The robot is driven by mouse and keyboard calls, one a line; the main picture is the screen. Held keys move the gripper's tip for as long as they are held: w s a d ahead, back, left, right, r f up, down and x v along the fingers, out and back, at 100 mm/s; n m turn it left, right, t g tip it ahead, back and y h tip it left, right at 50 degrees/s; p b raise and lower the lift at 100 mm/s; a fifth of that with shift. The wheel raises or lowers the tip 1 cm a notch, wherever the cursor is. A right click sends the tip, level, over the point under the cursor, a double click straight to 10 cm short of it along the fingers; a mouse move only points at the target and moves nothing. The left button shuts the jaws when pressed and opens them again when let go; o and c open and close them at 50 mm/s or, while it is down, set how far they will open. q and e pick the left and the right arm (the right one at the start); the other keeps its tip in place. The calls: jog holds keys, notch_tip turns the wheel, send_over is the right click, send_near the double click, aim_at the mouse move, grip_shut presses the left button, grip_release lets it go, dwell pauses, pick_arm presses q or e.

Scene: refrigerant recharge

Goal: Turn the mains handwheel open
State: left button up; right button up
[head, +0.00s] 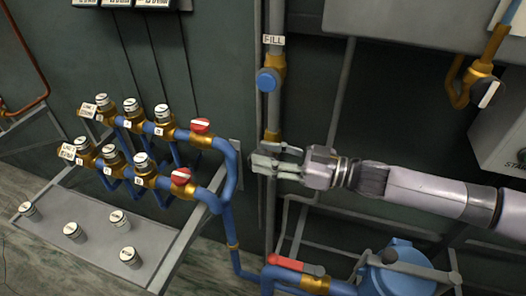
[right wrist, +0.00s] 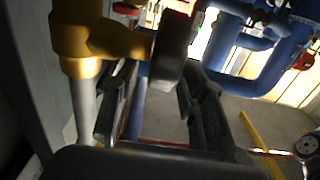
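My right gripper (head: 264,160) reaches in from the right to the vertical grey pipe, its fingers in front of a brass fitting (head: 272,135). In the right wrist view, a dark wheel (right wrist: 172,48), seen nearly edge-on, sits on the stem of a brass valve (right wrist: 90,40). It appears to be the mains handwheel; in the head view the gripper seems to hide it. The fingers (right wrist: 155,105) are apart, with the wheel's lower end near the gap between their tips. I cannot tell whether they touch it. My left gripper is out of view.
A blue knob (head: 268,80) sits above on the same pipe, below a FILL label (head: 273,40). Blue manifolds with red knobs (head: 200,126) stand left, beside a grey shelf (head: 95,235) with several loose gauge-like caps. A red lever (head: 290,263) and blue tank (head: 400,270) are below.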

jog(key=shift+w+a, duration=0.2)
jog(key=shift+a, duration=0.5)
jog(key=shift+c, duration=0.4)
grip_shut()
